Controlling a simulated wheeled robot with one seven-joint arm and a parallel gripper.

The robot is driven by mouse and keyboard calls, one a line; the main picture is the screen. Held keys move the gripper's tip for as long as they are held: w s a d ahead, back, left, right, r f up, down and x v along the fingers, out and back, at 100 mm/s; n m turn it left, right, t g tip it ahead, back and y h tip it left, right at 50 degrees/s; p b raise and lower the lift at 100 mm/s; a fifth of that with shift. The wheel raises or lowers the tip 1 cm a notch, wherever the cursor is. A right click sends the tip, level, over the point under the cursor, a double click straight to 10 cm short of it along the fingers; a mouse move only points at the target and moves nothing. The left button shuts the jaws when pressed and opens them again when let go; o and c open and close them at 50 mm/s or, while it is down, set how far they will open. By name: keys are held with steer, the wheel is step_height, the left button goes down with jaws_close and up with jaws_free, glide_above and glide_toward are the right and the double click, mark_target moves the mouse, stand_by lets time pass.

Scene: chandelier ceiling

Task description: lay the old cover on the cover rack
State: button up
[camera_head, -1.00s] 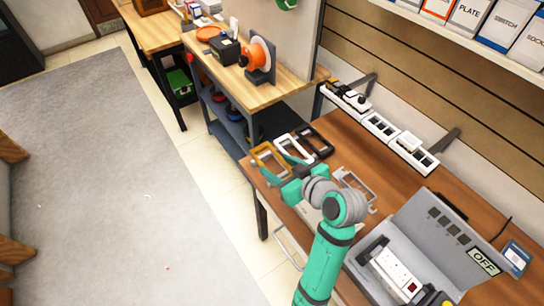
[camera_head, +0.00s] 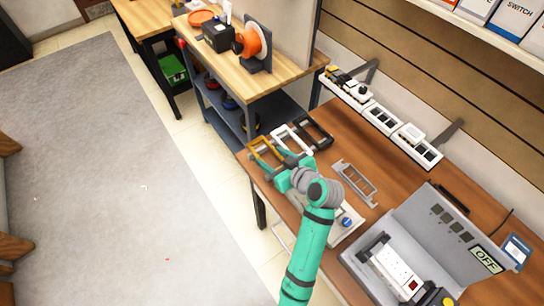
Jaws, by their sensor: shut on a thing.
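An ochre rectangular frame, which looks like the old cover (camera_head: 262,146), is at the far left end of the wooden workbench (camera_head: 385,150). My gripper (camera_head: 270,163) is at its near side, with the teal fingers shut on it. The fingers partly hide the cover, and I cannot tell whether it touches the surface below. A white frame (camera_head: 291,138) and a black frame (camera_head: 314,132) lie in a row just right of it. No separate cover rack can be made out clearly under this row.
A grey metal frame (camera_head: 355,183) lies right of my gripper. A grey case marked OFF (camera_head: 440,235) with a white socket strip (camera_head: 395,270) fills the bench's near right. White socket units (camera_head: 382,118) stand along the wall. A shelf unit with an orange reel (camera_head: 254,42) stands behind.

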steer(key=shift+s, duration=0.1)
steer(key=shift+f, duration=0.45)
steer(key=o, duration=1)
steer(key=shift+o, duration=0.2)
steer(key=shift+r, duration=0.1)
steer(key=shift+r, duration=0.3)
steer(key=v, duration=1.2)
steer(key=shift+s, duration=0.1)
